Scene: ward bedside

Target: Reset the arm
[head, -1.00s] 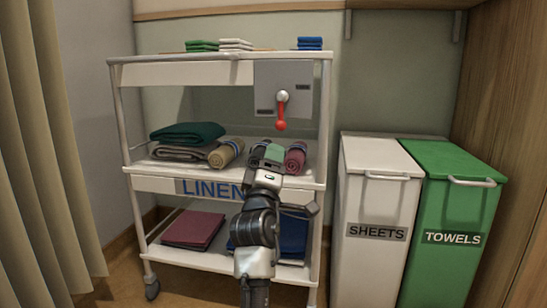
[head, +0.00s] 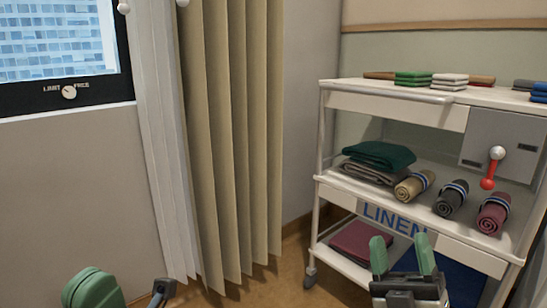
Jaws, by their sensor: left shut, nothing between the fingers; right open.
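A lever with a red end and white knob (head: 489,182) hangs down on a grey panel on the trolley's right side.
Rolled towels and folded cloths lie on the trolley's middle shelf, with several folded stacks (head: 413,78) on top. A beige curtain (head: 235,140) hangs left of the trolley. A window (head: 60,45) with a small knob below it is at the upper left. Floor shows between curtain and trolley.

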